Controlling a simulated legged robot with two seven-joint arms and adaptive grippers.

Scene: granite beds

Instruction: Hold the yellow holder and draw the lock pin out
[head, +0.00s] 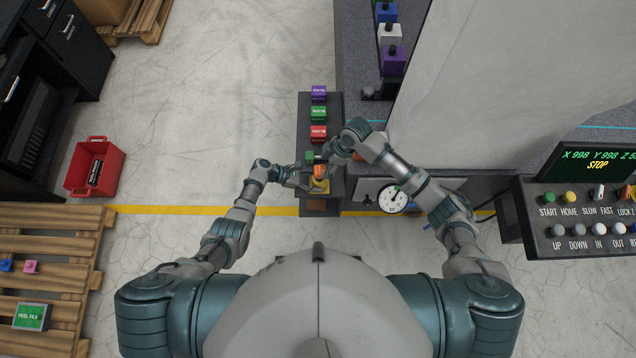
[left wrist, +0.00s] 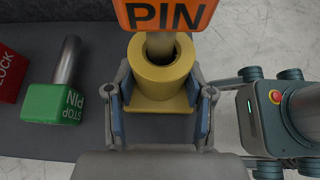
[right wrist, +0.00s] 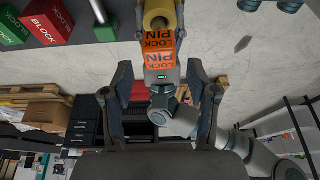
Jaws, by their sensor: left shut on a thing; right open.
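The yellow holder (left wrist: 150,78) is a collar with a round hole on a flat base. My left gripper (left wrist: 160,112) is shut on it, one finger on each side. The lock pin has an orange lettered head (left wrist: 165,12), and its grey shaft runs into the collar. In the right wrist view the orange head (right wrist: 160,48) lies between and just beyond the fingertips of my right gripper (right wrist: 160,72), which is open with space on both sides. The holder's yellow end (right wrist: 160,10) shows above it. In the head view the arms partly hide both.
A green stop pin (left wrist: 55,104) lies beside the holder on the dark bench (head: 307,104). Red (head: 319,132), green (head: 319,113) and purple (head: 319,93) blocks stand farther back. A dial gauge (head: 393,199) and control panel (head: 590,218) are on the right.

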